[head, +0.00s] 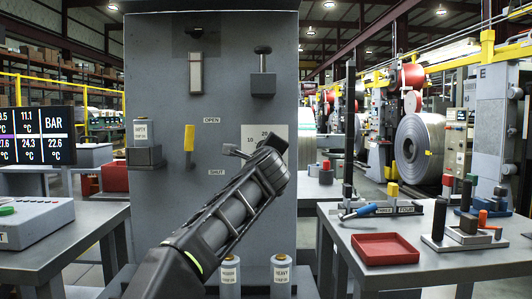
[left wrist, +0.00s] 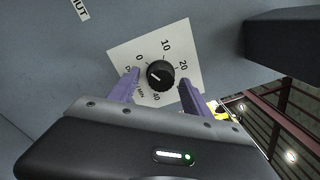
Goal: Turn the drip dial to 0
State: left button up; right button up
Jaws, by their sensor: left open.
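The drip dial (left wrist: 160,75) is a black round knob on a white plate (left wrist: 195,55) with 0, 10, 20 and 40 readable. A short white mark on the knob appears to point to the lower left in the left wrist view, away from the 0. My left gripper (left wrist: 159,77) is open, its two purple fingers on either side of the knob with visible gaps. My right gripper is not in view.
The grey panel (head: 160,215) also carries a yellow lever (head: 189,142) by OPEN and SHUT labels, and a block (head: 263,84) with a black knob. Labelled canisters (head: 230,272) stand below. A table with a red tray (head: 386,249) is at right.

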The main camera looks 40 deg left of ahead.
pick_arm(q)
jog(key=b+v, duration=0.1)
jog(key=v, duration=0.6)
jog(key=shift+s+d+b, duration=0.25)
jog(key=shift+b, duration=0.15)
jog(key=shift+f, duration=0.1)
